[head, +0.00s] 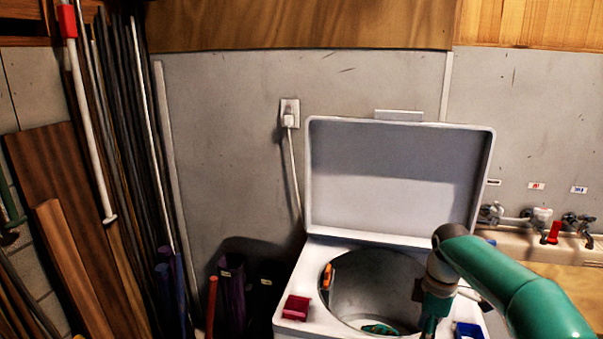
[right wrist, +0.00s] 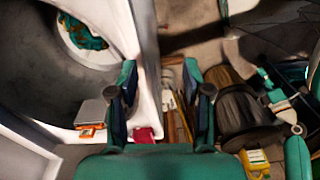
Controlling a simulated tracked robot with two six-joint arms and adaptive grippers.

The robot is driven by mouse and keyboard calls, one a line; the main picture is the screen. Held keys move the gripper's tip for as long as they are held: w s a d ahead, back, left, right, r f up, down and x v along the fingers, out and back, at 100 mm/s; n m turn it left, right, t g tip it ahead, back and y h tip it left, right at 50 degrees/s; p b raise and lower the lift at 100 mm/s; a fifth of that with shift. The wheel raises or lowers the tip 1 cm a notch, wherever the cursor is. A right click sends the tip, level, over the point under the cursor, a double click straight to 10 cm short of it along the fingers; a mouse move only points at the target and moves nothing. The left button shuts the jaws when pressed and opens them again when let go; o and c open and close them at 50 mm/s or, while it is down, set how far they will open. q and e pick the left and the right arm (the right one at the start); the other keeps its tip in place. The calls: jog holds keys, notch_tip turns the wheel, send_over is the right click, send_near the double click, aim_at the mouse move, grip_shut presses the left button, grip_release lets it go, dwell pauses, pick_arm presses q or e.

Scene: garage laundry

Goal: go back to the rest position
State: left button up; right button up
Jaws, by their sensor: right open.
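My right arm comes in from the right in the head view. Its gripper (head: 430,315) points down over the right part of the washer's round opening, partly cut off by the bottom edge. In the right wrist view the right gripper (right wrist: 161,75) is open, with nothing between its two fingers. The white top-loading washer (head: 290,325) stands with its lid (head: 395,175) up. A teal cloth (head: 380,329) lies in the drum; the cloth also shows in the right wrist view (right wrist: 82,35). My left gripper is not in view.
A red block (head: 296,307) sits on the washer's left front corner, and a blue one (head: 468,331) on the right. An orange object (head: 327,275) is at the opening's left edge. Poles and boards (head: 75,230) lean at the left. A sink with taps (head: 550,230) is at the right.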

jog(key=s+a+f+m+y, duration=0.1)
jog(key=s+a+f+m, duration=0.25)
jog(key=f, duration=0.75)
jog(key=s+a+f+m+y, duration=0.15)
jog(key=s+a+f, duration=0.3)
jog(key=f, duration=0.55)
jog(key=s+a+f+m, duration=0.2)
jog(key=s+f+m, duration=0.1)
jog(key=s, duration=0.4)
jog(key=s+a+f+m, duration=0.2)
jog(key=s+f+m, duration=0.1)
jog(key=s, duration=0.4)
jog(key=s+a+f+m+y, duration=0.1)
jog(key=s+a+f+m, duration=0.1)
jog(key=s+m, duration=0.3)
jog(key=shift+s+f+t, duration=0.3)
jog(key=shift+s+f, duration=0.4)
jog(key=shift+s, duration=0.35)
